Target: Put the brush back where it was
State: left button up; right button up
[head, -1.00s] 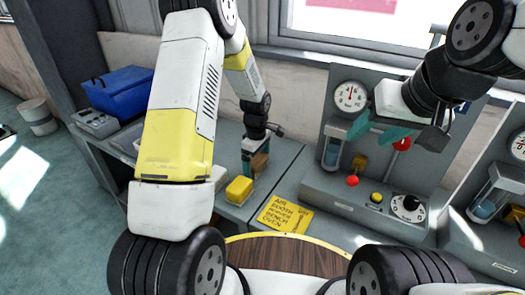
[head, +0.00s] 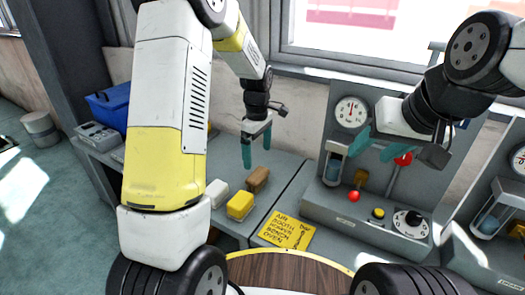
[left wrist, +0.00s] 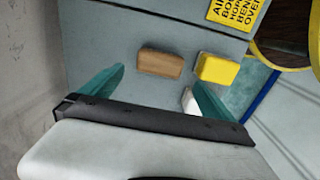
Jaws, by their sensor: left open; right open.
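A brown wooden block-shaped piece (head: 258,179), which looks like the brush, lies flat on the grey bench; its bristles cannot be made out. It also shows in the left wrist view (left wrist: 160,64). Beside it lie a yellow block (head: 240,205) and a white block (head: 217,192), the yellow one nearer to me. My left gripper (head: 257,148) is open and empty above and behind the brown piece, apart from it. My right gripper (head: 376,147) is open and empty in front of the grey gauge panel.
A yellow sign (head: 287,232) lies on the bench. A grey panel with a gauge (head: 351,112), red ball knob (head: 354,196) and dial (head: 408,221) stands to the right. A blue bin (head: 108,107) is at the far left. A round wooden top (head: 285,272) is in front.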

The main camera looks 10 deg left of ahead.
pick_arm(q)
jog(key=s+a+r+m+t, duration=0.15)
jog(key=s+r+m, duration=0.3)
jog(key=r, duration=0.55)
jog(key=s+r+m+t+h, duration=0.1)
jog(key=s+r+m, duration=0.4)
jog(key=s, duration=0.5)
jog(key=s+a+r+m+t+h, duration=0.1)
jog(key=s+r+m+t, duration=0.2)
jog(key=s, duration=0.7)
notch_tip(320, 180, up, 2)
jog(key=shift+s+r+m+t, duration=0.1)
jog(key=shift+s+m+t, duration=0.2)
jog(key=shift+m, duration=0.55)
